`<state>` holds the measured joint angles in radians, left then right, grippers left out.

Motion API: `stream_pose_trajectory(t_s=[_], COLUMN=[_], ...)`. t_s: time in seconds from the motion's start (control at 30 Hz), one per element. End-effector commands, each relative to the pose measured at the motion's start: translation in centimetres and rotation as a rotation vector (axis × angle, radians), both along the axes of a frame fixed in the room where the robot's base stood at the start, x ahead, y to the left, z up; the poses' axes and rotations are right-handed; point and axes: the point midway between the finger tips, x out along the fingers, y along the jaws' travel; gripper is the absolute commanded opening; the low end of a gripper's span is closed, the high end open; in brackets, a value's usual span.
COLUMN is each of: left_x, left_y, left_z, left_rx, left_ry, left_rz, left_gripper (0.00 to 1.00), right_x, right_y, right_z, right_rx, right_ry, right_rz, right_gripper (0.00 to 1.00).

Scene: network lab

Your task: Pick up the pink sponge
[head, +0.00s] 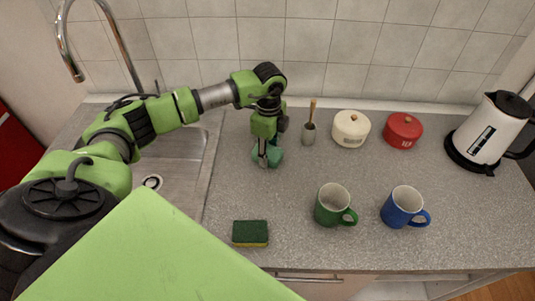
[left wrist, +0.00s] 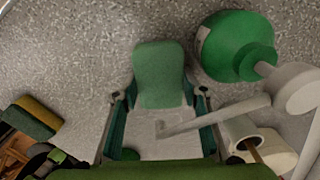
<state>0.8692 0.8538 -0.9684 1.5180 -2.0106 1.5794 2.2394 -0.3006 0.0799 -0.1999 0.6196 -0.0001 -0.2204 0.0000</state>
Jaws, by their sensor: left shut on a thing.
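No pink sponge shows in either view. My left gripper (head: 264,160) points down over the counter, right of the sink. In the left wrist view its fingers (left wrist: 160,97) are shut on a green block (left wrist: 159,72) with rounded corners, which may be a sponge. A green pump bottle (left wrist: 232,48) with a grey nozzle stands close beside the gripper; in the head view the gripper largely hides it. A green and yellow sponge (head: 250,233) lies flat near the counter's front edge, apart from the gripper. My right gripper is out of view.
A sink (head: 178,165) is at left. Behind stand a grey holder (head: 309,134) with a brush, a cream pot (head: 350,130) and a red pot (head: 403,131). A green mug (head: 333,205), a blue mug (head: 402,207) and a white kettle (head: 487,130) stand right. The counter's middle is clear.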

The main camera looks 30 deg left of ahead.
Motion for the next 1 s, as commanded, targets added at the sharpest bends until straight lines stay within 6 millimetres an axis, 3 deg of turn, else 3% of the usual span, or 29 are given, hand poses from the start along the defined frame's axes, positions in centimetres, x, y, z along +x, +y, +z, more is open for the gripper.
stream_pose_trajectory(t_s=[0.43,0.73,1.0], left_x=[0.0,-3.6,-3.3], left_y=[-0.1,-2.1,-2.1], left_z=[1.0,0.8,6.6], left_rx=[-0.001,0.001,0.0], left_ry=[-0.001,0.0,-0.005], left_rz=[-0.003,-0.005,-0.002], left_gripper=[0.31,0.31,0.31], right_x=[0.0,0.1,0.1], right_y=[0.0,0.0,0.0], right_z=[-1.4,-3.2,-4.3], right_rx=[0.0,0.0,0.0], right_ry=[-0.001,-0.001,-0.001], right_rz=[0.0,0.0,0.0], right_gripper=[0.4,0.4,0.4])
